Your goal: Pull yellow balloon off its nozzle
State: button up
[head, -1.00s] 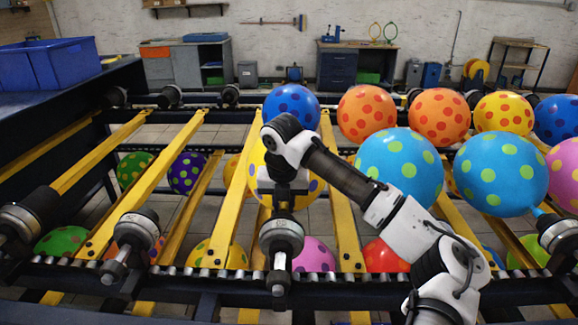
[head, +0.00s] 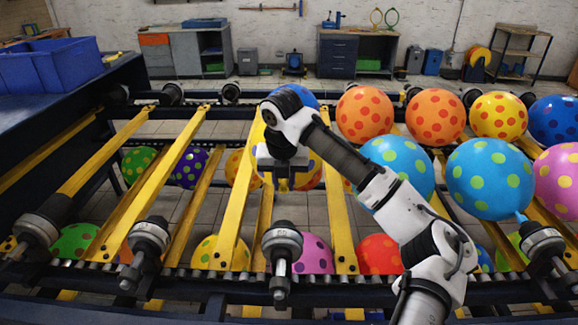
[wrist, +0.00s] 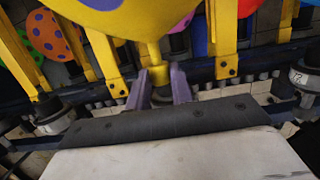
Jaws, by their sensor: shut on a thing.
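The yellow balloon with purple dots (head: 311,174) is mostly hidden behind my arm in the head view. In the wrist view its underside (wrist: 150,14) fills the top, and its narrow yellow neck (wrist: 154,52) runs down to my fingers. My gripper (wrist: 161,88) is shut on the neck, one finger on each side. In the head view my gripper (head: 284,184) is above and behind the metal nozzle (head: 282,243). The nozzle's near end shows bare. I cannot tell whether the neck still touches any nozzle.
A large blue balloon with green dots (head: 490,178) stands on the right. A blue-green dotted balloon (head: 405,160) is close to my forearm. Orange balloons (head: 436,115) stand behind. Yellow slanted bars (head: 160,190) cross the rack. A blue crate (head: 65,65) is at the left.

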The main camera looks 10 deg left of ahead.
notch_tip(320, 180, up, 5)
jog(key=p, duration=0.3)
jog(key=shift+f+p, duration=0.1)
jog(key=shift+p, duration=0.2)
jog(key=shift+r, duration=1.2)
